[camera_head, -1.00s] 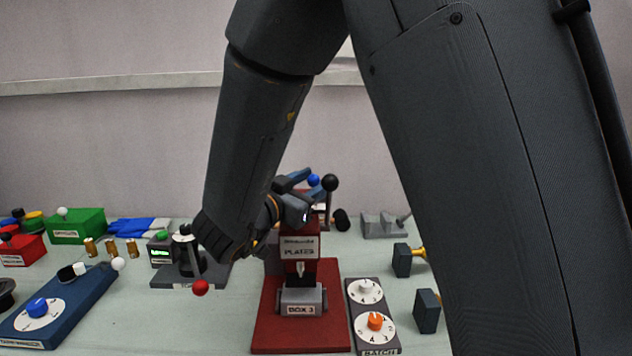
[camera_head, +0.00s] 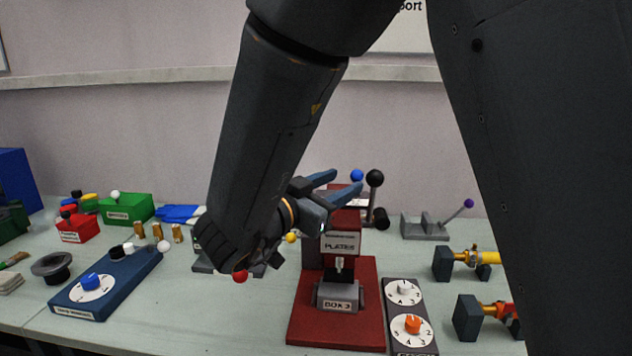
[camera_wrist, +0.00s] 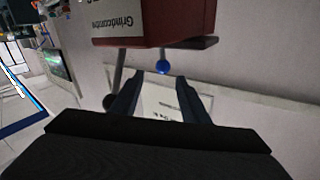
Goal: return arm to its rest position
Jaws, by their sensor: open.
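My gripper (camera_head: 342,188) is open, its two blue-grey fingers pointing right and slightly up beside the top of a red press machine (camera_head: 366,278) labelled "PLATES" and "BOX 3". Nothing shows between the fingers. In the wrist view my gripper (camera_wrist: 158,98) also appears open and empty. The underside of a red box (camera_wrist: 150,22) with an upside-down "Grindcontre"-like label lies beyond the fingers, with a blue ball knob (camera_wrist: 163,67) near the finger tips. My arm hangs down in front of the bench and hides part of it.
A blue dial box (camera_head: 135,272), green box (camera_head: 127,208) and red box (camera_head: 78,229) stand at the left. A grey dial panel (camera_head: 405,318), yellow pump tube (camera_head: 478,258) and a grey block with a purple-knobbed lever (camera_head: 424,229) stand right of the press. A black ball lever (camera_head: 375,178) rises behind the press.

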